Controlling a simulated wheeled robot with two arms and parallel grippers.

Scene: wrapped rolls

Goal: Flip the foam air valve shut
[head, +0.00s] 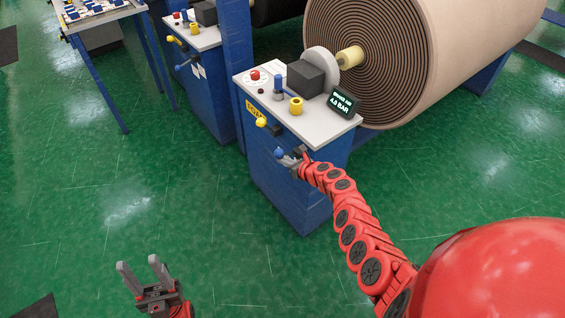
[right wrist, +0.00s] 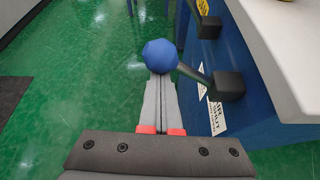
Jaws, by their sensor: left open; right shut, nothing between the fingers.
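A lever with a blue ball knob (head: 279,152) sticks out from the front of the near blue cabinet (head: 290,190). In the right wrist view the blue knob (right wrist: 160,54) sits at the end of a grey rod running to a dark pivot block (right wrist: 227,86) on the cabinet side. My right gripper (head: 294,161) is shut and empty at the knob. Its fingertips (right wrist: 160,78) are right by the knob, which overlaps them; I cannot tell whether they touch. My left gripper (head: 144,268) is open and empty, low over the floor, away from the cabinet.
A yellow-knobbed lever (head: 261,122) is above the blue one. The cabinet top (head: 270,95) holds buttons, a black box and a lit display (head: 342,102) in BAR. A big wrapped roll (head: 400,60) stands behind. Another cabinet (head: 200,85) is further left. Green floor is open in front.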

